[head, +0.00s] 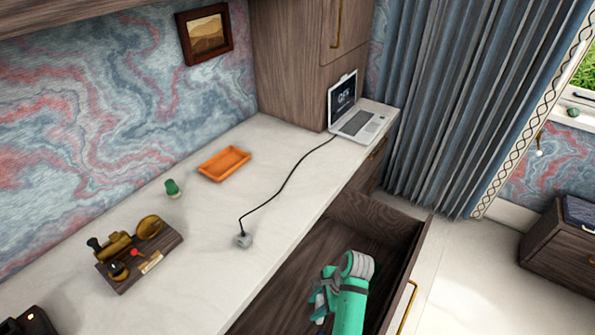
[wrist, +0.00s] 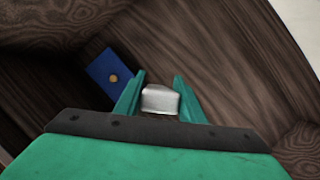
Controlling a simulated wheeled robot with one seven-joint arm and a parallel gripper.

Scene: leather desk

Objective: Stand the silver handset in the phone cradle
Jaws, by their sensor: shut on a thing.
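My gripper (head: 322,297) is down inside the open drawer, its green fingers pointing into it. In the wrist view my gripper (wrist: 158,92) is shut on a silver block-like piece, which I take to be the silver handset (wrist: 160,99). Only its end shows between the fingers; the rest is hidden. A black object (head: 28,322), partly cut off at the lower left corner of the desk, may be the phone cradle; I cannot tell for sure.
The open drawer (head: 375,215) also holds a blue flat item (wrist: 112,77) with a gold dot. On the white desk stand a brass device on a wooden base (head: 140,262), a green piece (head: 172,187), an orange tray (head: 224,163), a cabled grey block (head: 243,240) and a laptop (head: 355,115).

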